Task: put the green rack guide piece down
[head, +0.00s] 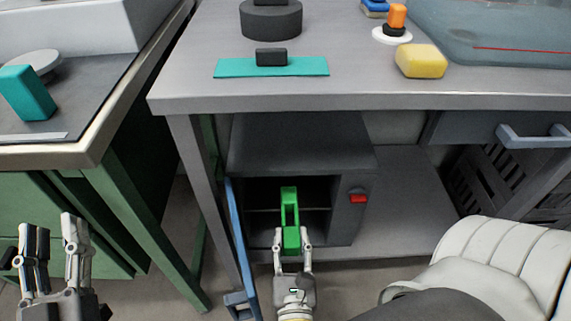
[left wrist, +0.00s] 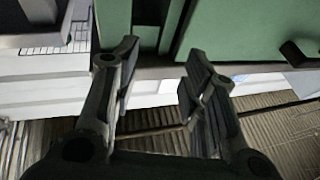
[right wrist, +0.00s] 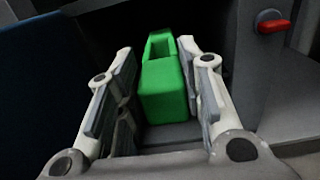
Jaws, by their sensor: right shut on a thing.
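The green rack guide piece (head: 290,238) is a bright green block with a slot in its far part. It also shows in the right wrist view (right wrist: 164,88), between the finger pads. My right gripper (head: 292,240) is shut on its near end and holds it at the front opening of a dark grey cabinet (head: 300,145), with the slotted end pointing inward. The right wrist view cannot tell whether the piece touches the cabinet floor. My left gripper (head: 56,240) is open and empty beside the green bench; the left wrist view shows its fingers apart (left wrist: 158,85).
The cabinet has an open blue door (head: 240,250) on its left and a red switch (head: 358,198) on its right. The grey tabletop (head: 350,75) overhangs it. A rack level or bar crosses the dark interior. A white rounded object (head: 505,265) stands at lower right.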

